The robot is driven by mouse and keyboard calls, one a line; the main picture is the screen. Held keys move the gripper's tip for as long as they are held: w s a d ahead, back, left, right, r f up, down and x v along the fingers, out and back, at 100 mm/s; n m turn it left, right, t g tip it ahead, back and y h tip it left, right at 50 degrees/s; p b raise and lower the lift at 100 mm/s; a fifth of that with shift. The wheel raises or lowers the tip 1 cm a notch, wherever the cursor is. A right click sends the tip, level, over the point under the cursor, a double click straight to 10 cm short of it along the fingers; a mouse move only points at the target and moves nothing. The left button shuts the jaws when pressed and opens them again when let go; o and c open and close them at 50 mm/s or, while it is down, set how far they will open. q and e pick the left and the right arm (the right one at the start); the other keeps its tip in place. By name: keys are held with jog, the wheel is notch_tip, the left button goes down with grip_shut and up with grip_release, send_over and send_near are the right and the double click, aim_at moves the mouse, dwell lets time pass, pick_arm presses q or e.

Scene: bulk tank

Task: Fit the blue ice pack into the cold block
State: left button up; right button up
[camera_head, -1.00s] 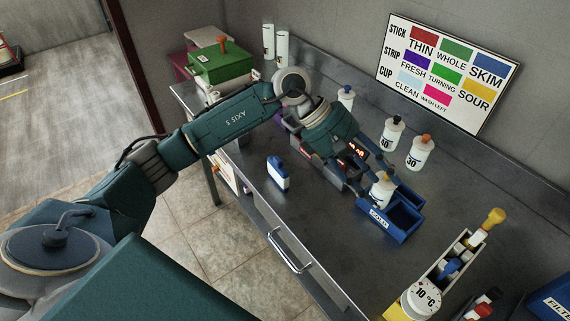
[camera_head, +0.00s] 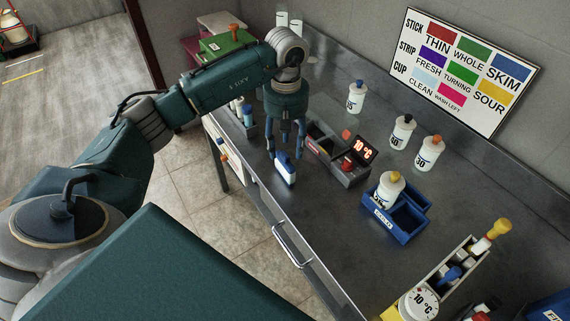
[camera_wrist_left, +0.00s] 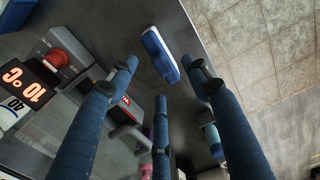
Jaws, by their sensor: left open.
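The ice pack (camera_head: 286,172), white with a blue side, sits on the steel counter near its front edge. It also shows in the left wrist view (camera_wrist_left: 159,54), beyond the fingertips. My left gripper (camera_head: 285,153) points down just above and behind it, fingers spread and empty; the wrist view (camera_wrist_left: 162,72) shows the pack apart from them. What looks like the cold block (camera_head: 348,177), a grey unit with a red knob and a lit 10 °C display, stands right of the gripper. My right gripper is out of view.
A blue caddy (camera_head: 404,232) holding a yellow-capped bottle (camera_head: 389,190) stands to the right. Several capped bottles line the back. Counter between ice pack and caddy is mostly clear.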

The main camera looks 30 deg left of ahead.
aim_at(286, 152)
pick_arm(q)
jog(key=shift+s+d+f+p, duration=0.15)
jog(key=shift+f+p, duration=0.45)
jog(key=shift+f, duration=1.35)
grip_shut()
jog(key=shift+r, duration=0.15)
